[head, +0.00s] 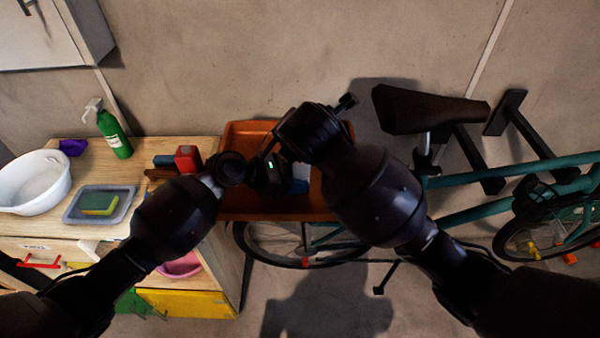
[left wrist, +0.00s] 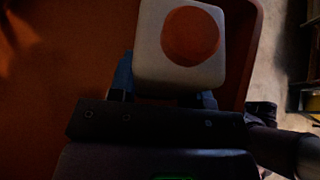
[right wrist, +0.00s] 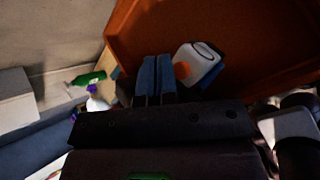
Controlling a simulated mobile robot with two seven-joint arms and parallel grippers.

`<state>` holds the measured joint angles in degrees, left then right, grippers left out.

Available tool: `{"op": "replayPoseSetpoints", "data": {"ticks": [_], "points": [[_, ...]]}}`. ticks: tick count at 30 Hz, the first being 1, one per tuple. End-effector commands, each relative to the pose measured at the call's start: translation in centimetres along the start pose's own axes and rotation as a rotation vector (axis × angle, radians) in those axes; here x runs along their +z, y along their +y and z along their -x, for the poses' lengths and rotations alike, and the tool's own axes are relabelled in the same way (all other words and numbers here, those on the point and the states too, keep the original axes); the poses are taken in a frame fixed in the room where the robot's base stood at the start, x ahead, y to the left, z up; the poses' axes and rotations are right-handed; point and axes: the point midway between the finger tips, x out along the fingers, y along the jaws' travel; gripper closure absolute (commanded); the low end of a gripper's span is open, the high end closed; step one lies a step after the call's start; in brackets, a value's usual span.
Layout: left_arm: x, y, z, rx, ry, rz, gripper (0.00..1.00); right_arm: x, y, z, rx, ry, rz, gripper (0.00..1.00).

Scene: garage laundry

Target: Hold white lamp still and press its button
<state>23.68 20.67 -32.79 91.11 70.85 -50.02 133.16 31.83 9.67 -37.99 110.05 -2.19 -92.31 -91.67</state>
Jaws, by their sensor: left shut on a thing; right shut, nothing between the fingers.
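The white lamp (left wrist: 150,40) is a rounded white block with a round orange-red button (left wrist: 190,36) on its face. My left gripper (left wrist: 165,88) is shut on it, with blue fingers partly hidden behind it. In the right wrist view the lamp (right wrist: 207,60) is just right of my right gripper (right wrist: 155,72), its button (right wrist: 182,70) turned towards the fingers. The right gripper's blue fingers are shut and empty; I cannot tell whether they touch the lamp. In the head view my arms hide most of the lamp.
An orange tray (head: 240,140) lies behind the grippers. A wooden bench (head: 75,233) at left holds a white basin (head: 33,183), a grey tray (head: 72,212) with a sponge (head: 100,203) and a green bottle (head: 115,137). A teal bicycle (head: 475,212) stands at right.

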Motion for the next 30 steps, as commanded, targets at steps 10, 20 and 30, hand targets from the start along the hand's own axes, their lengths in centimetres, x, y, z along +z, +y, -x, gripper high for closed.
{"op": "replayPoseSetpoints", "data": {"ticks": [10, 20, 30], "points": [[-0.06, -0.02, -0.02, 0.000, 0.001, 0.001, 0.69, -0.01, -0.02, -0.02, 0.000, 0.000, 0.000, 1.00], [-0.07, -0.02, -0.02, 0.000, 0.001, 0.001, 0.69, -0.42, -0.45, -0.61, 0.000, -0.001, 0.002, 1.00], [-0.06, -0.02, -0.02, 0.000, 0.001, 0.001, 0.69, -0.47, -0.47, -0.66, 0.000, 0.000, 0.000, 1.00]]}}
